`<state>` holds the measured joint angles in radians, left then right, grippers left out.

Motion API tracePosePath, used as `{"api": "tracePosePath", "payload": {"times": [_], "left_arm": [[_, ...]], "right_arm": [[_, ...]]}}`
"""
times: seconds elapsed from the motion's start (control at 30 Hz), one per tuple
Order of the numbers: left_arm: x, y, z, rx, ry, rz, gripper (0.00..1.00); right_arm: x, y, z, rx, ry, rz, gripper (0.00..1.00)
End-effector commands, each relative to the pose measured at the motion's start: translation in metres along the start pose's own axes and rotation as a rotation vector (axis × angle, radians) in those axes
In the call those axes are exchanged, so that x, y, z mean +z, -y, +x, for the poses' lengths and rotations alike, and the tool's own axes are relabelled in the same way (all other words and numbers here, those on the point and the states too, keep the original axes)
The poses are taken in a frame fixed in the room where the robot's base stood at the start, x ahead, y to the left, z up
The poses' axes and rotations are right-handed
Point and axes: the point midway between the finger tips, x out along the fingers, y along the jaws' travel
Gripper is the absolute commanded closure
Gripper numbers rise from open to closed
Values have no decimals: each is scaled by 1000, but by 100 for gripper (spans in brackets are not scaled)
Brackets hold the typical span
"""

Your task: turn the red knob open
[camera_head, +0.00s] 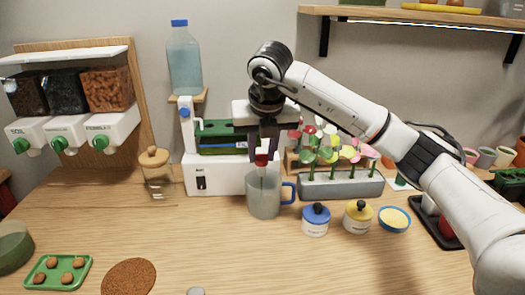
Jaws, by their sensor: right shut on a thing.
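The red knob (261,160) shows just below the fingertips of my right gripper (262,150), at the front of the white machine (228,180). The gripper points down and is shut on the knob, its fingers hiding the knob's upper part. A pale stem reaches down from the knob toward a clear jug with a blue handle (263,203). I cannot tell whether the stem ends inside the jug or behind it. How far the knob is turned cannot be made out. My left gripper is not in view.
A blue-lidded jar (316,220), a yellow-lidded jar (358,217) and a bowl (394,220) stand right of the jug. A grey planter (342,187) is behind them. A blue-capped bottle (184,65) stands above the machine. The front middle of the table is mostly clear.

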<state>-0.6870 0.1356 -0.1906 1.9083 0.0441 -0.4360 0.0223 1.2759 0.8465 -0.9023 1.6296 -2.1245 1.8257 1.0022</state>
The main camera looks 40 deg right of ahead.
Motion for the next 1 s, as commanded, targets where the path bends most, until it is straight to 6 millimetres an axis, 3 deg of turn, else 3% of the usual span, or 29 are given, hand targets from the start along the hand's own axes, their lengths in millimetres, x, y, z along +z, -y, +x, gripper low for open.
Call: {"api": "tracePosePath", "payload": {"times": [0.77, 0.8, 0.9, 1.0], "left_arm": [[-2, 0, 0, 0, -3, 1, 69], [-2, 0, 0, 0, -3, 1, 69], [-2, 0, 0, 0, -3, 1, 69], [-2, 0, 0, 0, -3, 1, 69]], "right_arm": [[0, -1, 0, -43, -2, 103, 97], [0, -1, 0, -43, -2, 103, 73], [0, -1, 0, -43, -2, 102, 57], [0, -1, 0, -43, -2, 102, 57]]}}
